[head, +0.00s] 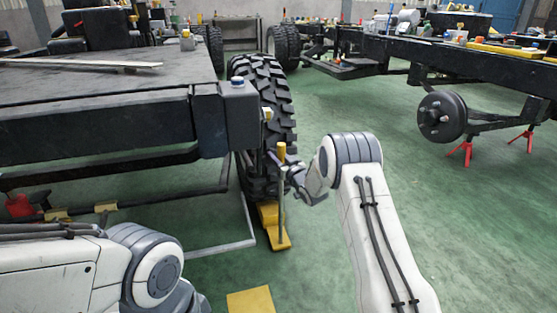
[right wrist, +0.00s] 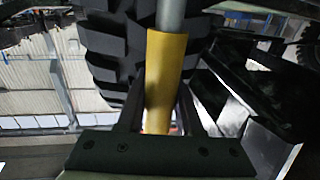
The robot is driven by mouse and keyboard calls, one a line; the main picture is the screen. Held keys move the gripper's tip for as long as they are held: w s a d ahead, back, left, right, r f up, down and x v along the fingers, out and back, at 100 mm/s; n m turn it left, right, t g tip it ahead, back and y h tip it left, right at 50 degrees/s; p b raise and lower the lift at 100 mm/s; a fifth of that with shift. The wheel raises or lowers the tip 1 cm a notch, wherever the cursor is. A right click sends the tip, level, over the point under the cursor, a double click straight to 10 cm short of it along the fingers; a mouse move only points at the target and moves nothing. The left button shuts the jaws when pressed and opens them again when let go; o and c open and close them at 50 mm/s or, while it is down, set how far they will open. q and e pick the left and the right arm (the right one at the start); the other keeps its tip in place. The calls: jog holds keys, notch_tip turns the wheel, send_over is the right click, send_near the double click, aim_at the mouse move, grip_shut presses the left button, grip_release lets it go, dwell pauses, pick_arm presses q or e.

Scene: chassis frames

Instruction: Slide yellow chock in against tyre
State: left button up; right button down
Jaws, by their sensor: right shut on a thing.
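The yellow chock (head: 269,215) is on the green floor at the near foot of the big black tyre (head: 265,90). I cannot tell whether the two touch. A grey upright rod with a yellow grip (head: 281,152) stands over the chock's near end. My right gripper (head: 284,171) is shut on this yellow-gripped handle, beside the tyre. In the right wrist view the yellow grip (right wrist: 165,65) lies between my fingers, with the tyre tread (right wrist: 108,50) behind it. My left arm shows at the lower left, but its gripper is out of view.
A dark chassis deck (head: 100,100) overhangs left of the tyre. A yellow plate (head: 251,302) lies on the floor at the bottom. Another chassis with a bare hub (head: 441,116) and red stands (head: 460,150) is at the right. The green floor between is clear.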

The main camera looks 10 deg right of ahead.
aim_at(270, 148)
jog(key=shift+d+x, duration=0.1)
jog(key=shift+x, duration=0.7)
jog(key=shift+d+x, duration=0.15)
jog(key=shift+x, duration=0.7)
jog(key=shift+f, duration=0.1)
